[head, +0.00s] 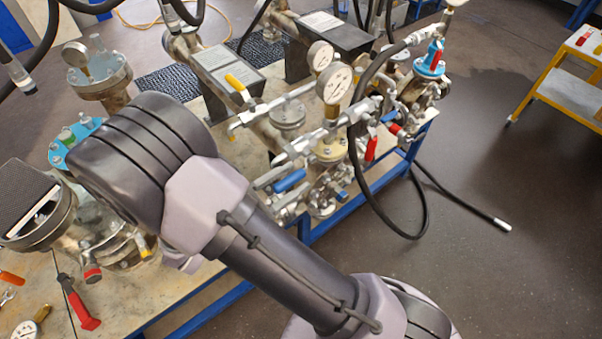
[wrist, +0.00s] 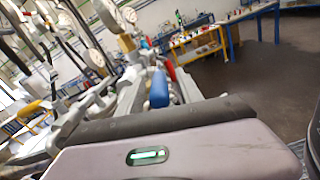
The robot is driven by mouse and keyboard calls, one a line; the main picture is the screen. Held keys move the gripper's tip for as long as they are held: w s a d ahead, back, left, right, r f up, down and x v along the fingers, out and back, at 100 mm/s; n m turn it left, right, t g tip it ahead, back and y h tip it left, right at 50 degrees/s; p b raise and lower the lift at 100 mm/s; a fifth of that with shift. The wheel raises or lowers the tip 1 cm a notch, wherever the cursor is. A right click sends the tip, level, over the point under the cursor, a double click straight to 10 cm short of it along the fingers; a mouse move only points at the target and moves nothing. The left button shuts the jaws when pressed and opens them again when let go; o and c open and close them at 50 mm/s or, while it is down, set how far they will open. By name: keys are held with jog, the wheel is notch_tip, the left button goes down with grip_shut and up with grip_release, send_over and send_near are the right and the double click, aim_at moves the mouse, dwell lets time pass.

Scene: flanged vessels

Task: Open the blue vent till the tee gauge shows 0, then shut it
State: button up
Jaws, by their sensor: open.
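A blue lever handle (head: 290,181) sits on the pipework at the near edge of the bench. What looks like the same blue handle (wrist: 158,88) stands just beyond my gripper (wrist: 155,118) in the wrist view. The gripper's lilac housing with a green light fills the bottom of that view. It is open, with nothing seen held, and its fingertips are not clearly shown. In the head view my arm hides it. A round gauge (head: 335,83) stands above the pipework, with another gauge (head: 320,56) behind it. Their needles are too small to read, and I cannot tell which is the tee gauge.
Red handles (head: 371,148), a yellow handle (head: 236,84) and a small blue handle (head: 389,116) crowd the pipework. A black hose (head: 420,222) loops off the bench's right side. A red-handled tool (head: 82,309) lies at lower left. Floor at right is mostly clear.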

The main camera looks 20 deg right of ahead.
aim_at(304, 172)
jog(key=shift+x, duration=1.6)
jog(key=shift+w, duration=0.15)
grip_shut()
jog(key=shift+f, duration=0.1)
